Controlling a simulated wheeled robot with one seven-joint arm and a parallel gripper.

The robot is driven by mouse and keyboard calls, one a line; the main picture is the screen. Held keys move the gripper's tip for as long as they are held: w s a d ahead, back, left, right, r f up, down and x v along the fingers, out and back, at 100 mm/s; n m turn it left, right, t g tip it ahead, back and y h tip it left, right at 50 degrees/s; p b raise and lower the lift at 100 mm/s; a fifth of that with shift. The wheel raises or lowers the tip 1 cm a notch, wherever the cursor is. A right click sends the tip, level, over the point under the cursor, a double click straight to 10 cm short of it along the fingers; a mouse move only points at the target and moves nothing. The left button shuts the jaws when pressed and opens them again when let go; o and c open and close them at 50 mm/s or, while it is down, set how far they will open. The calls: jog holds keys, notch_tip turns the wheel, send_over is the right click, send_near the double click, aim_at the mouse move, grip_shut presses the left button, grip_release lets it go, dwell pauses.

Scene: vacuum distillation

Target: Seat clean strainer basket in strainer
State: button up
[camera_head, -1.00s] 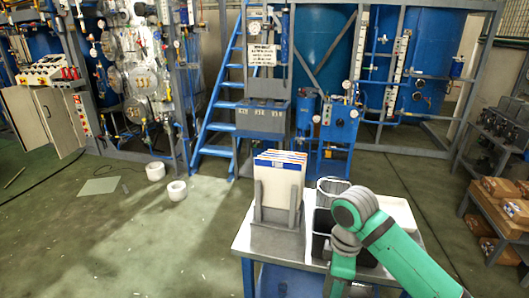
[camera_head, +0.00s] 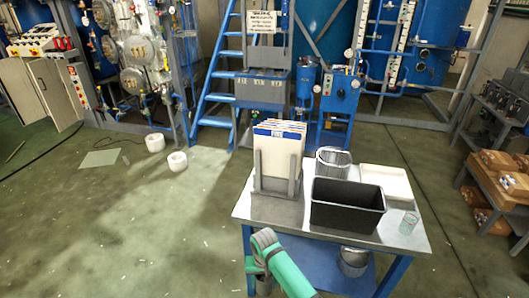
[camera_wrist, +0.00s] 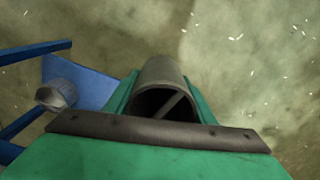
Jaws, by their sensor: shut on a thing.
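A dark grey cylindrical basket (camera_wrist: 158,74) with a bar across its open end is in my gripper (camera_wrist: 163,96) in the wrist view. The two green fingers are shut on its sides, and the floor shows beyond it. The strainer cannot be made out for certain in either view.
A metal pot (camera_head: 354,261) stands on the lower shelf.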

jog(key=shift+s+a+f, duration=0.2)
jog(key=shift+s+f, duration=0.05)
jog(key=shift+s, duration=0.05)
jog(key=s+f, duration=0.3)
jog(key=s, duration=0.6)
jog(key=shift+s+d, duration=0.15)
jog(key=shift+s, duration=0.15)
jog(key=shift+w, duration=0.1)
jog(key=shift+d+f, duration=0.1)
jog(key=shift+f, duration=0.15)
dwell(0.5)
